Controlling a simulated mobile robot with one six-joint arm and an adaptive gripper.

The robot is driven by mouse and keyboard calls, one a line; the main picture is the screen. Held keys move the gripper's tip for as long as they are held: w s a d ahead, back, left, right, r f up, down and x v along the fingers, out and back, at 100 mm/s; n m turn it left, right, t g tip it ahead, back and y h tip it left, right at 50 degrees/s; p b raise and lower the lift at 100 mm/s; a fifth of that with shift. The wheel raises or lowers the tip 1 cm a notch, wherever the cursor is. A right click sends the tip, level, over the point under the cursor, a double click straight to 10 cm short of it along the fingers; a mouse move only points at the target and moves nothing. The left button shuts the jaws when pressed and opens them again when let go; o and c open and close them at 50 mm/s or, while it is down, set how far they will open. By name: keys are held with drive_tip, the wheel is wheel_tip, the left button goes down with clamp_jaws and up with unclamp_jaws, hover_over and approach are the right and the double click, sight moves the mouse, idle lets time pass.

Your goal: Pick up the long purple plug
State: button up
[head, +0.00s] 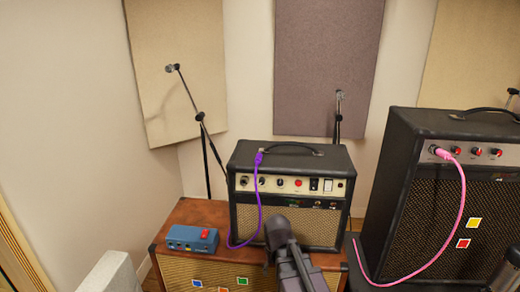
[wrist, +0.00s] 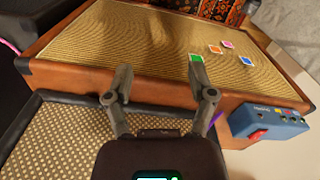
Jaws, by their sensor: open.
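The purple plug (head: 259,158) is at the upper left of the small black amp's (head: 290,158) control panel, apparently in a socket there. Its purple cable (head: 259,208) hangs down the amp's left front and curves onto the wooden cabinet (head: 197,213). In the wrist view my gripper (wrist: 160,68) is open, with nothing between its fingers. It is over the small amp's grille (wrist: 60,145) and the cabinet front. Only a short purple piece (wrist: 215,119) shows there, right of the right finger; the plug itself is not clearly visible. In the head view my arm hides part of the amp's front.
A blue pedal (head: 192,239) with a red switch sits on the cabinet, left of the small amp. A larger amp (head: 403,155) with a pink plug (head: 440,152) and cable stands at the right. Microphone stands (head: 202,125) rise behind. Bare wall is left.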

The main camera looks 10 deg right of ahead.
drive_tip(key=w+r+m+p, duration=0.1)
drive_tip(key=w+r+p, duration=0.7)
drive_tip(key=r+p, duration=0.5)
drive_tip(key=w+r+m+p, duration=0.1)
drive_tip(key=w+r+p, duration=0.8)
drive_tip(key=r+p, duration=0.5)
drive_tip(key=w+r+m+p, duration=0.1)
drive_tip(key=w+r+p, duration=0.7)
drive_tip(key=r+p, duration=0.5)
wheel_tip(320, 180, up, 2)
drive_tip(key=shift+w+r+p, duration=0.15)
drive_tip(key=shift+w+p, duration=0.15)
drive_tip(key=shift+p, duration=0.1)
drive_tip(key=b, duration=0.9)
hover_over(258, 156)
drive_tip(key=f, duration=0.8)
drive_tip(key=shift+d+f, duration=0.2)
drive_tip(key=shift+f, duration=0.15)
drive_tip(key=shift+f, duration=0.1)
drive_tip(key=shift+s+a+f+b, duration=0.15)
drive_tip(key=shift+f+b, duration=2.3)
drive_tip(key=shift+f, duration=0.05)
clamp_jaws()
